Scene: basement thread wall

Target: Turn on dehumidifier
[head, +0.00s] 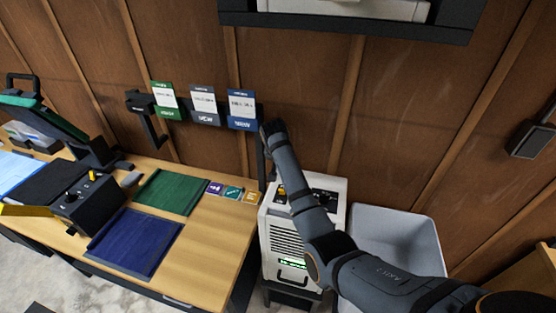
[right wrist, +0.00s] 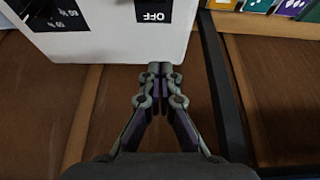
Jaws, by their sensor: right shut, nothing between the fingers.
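The dehumidifier (head: 285,240) is a white upright unit with a vented front, a black control panel (head: 325,198) on top and a green-lit label low on its front. My right arm crosses in front of it and covers part of the panel. In the right wrist view the dehumidifier's top (right wrist: 115,45) appears upside down, with a black "OFF" label (right wrist: 153,12) and a numbered dial scale. My right gripper (right wrist: 160,68) is shut and empty, its tips by the unit's edge near the "OFF" label; contact cannot be told. My left gripper is not in view.
A wooden bench (head: 205,245) with a green mat (head: 172,192), a blue mat (head: 135,242) and small cards stands to the left. A grey bin (head: 400,235) stands right of the dehumidifier. A wood-panelled wall (head: 300,80) with hanging cards is behind.

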